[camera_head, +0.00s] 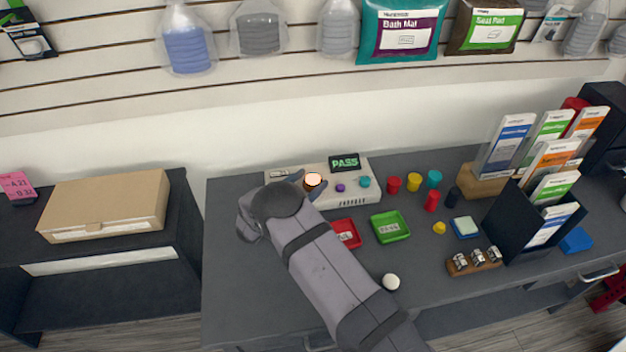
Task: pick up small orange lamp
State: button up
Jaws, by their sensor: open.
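The small orange lamp (313,181) stands on the left part of a pale panel (350,199) on the dark desk. Its top glows pale and its lower part is dark. My gripper (306,184) is at the lamp, with dark finger parts showing beside it. It is open, and I cannot tell whether the fingers touch the lamp. My arm covers part of the desk and the panel's lower left.
A purple knob (340,188) and a teal knob (364,182) sit right of the lamp. A PASS display (345,162) stands behind. Red (347,233) and green (390,227) trays lie in front. Several coloured cylinders and a leaflet rack (520,222) stand right.

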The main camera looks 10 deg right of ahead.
aim_at(309, 182)
jog(key=c, duration=1.3)
jog(key=shift+o, duration=0.2)
jog(key=shift+w+r, duration=0.1)
notch_tip(309, 182, up, 10)
jog(key=b, duration=0.1)
